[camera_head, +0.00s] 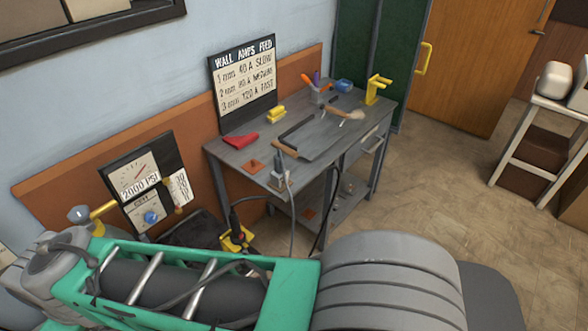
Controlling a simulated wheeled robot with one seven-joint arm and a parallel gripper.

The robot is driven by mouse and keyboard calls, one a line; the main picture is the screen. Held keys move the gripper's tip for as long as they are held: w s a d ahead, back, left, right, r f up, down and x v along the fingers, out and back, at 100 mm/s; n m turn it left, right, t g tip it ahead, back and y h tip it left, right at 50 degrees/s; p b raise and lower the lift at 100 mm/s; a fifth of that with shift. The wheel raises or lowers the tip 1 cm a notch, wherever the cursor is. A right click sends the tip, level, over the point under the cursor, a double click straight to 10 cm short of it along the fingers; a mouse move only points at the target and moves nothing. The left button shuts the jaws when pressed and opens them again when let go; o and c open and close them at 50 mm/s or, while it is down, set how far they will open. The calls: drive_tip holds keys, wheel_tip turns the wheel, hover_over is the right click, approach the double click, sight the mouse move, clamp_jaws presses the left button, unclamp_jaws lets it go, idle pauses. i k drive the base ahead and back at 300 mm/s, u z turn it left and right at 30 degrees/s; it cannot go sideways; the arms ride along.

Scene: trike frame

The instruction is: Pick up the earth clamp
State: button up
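A small grey clamp-like tool (280,168) is at the near edge of the grey workbench (240,155), beside its front corner, with a cable hanging below it. It may be the earth clamp, but it is too small to be sure. A yellow and black item (237,239) sits lower, left of the bench legs, partly hidden by the green structure in front; I cannot tell what it is. I cannot make out my gripper or its fingertips in this view.
The bench top holds a red cloth (242,140), a yellow block (276,113), a dark plate (308,138), a hammer (345,114) and a yellow stand (378,89). A gauge panel (137,182) leans at left. Tiled floor (433,195) is clear right of the bench.

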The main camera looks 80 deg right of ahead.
sight(277, 175)
drive_tip(key=z, duration=2.1)
